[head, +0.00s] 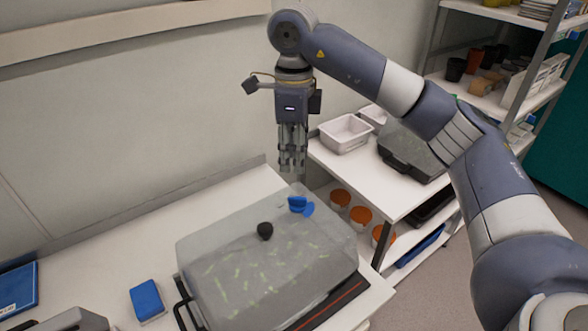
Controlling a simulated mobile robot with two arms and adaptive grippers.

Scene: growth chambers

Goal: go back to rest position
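My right gripper (292,163) points straight down at the end of my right arm, which reaches in from the right. Its fingers hang above the back corner of a large translucent domed box (215,250). I see nothing held between the fingers, but their gap is hard to judge from here. My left gripper is not in view.
A white tray (345,131) and dark-based box (409,152) stand beyond; orange-lidded jars (361,215) sit below.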

